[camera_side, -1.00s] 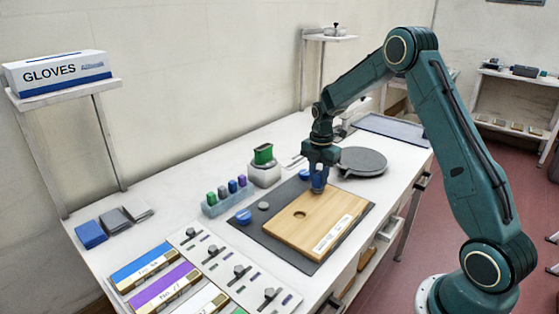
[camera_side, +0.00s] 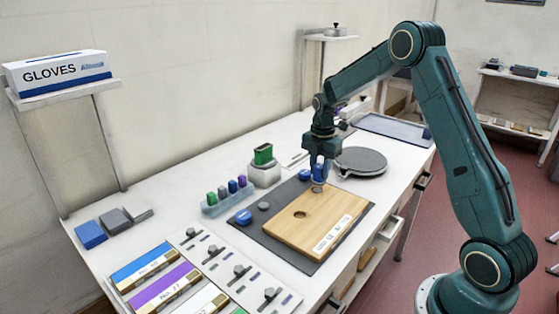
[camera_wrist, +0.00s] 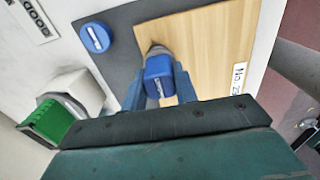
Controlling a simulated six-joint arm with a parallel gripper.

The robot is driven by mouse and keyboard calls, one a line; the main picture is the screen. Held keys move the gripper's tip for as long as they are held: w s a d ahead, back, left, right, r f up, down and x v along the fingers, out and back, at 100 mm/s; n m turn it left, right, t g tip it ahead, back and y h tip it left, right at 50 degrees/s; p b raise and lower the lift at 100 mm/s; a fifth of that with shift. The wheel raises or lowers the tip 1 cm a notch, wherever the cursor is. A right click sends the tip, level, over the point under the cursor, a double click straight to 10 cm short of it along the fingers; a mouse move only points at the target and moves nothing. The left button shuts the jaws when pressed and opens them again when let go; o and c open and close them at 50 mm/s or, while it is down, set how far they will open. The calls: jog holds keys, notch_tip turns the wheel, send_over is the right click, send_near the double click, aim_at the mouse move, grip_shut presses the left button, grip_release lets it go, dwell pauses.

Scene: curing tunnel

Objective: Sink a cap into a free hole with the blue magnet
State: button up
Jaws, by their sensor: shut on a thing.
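My gripper (camera_side: 319,162) is shut on the blue magnet (camera_wrist: 159,77) and holds it upright above the far corner of the wooden board (camera_side: 303,233). A grey cap (camera_side: 318,188) shows right below the magnet; it also shows past the magnet's end in the wrist view (camera_wrist: 157,49). I cannot tell whether the cap hangs on the magnet or sits in the board. The board has an open round hole (camera_side: 300,214) near its middle.
A rack of coloured blocks (camera_side: 226,203) and a pale holder with a green block (camera_side: 264,172) stand behind. A round grey plate (camera_side: 361,161) lies to the right.

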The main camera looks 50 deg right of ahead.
jog(key=shift+r, duration=2.3)
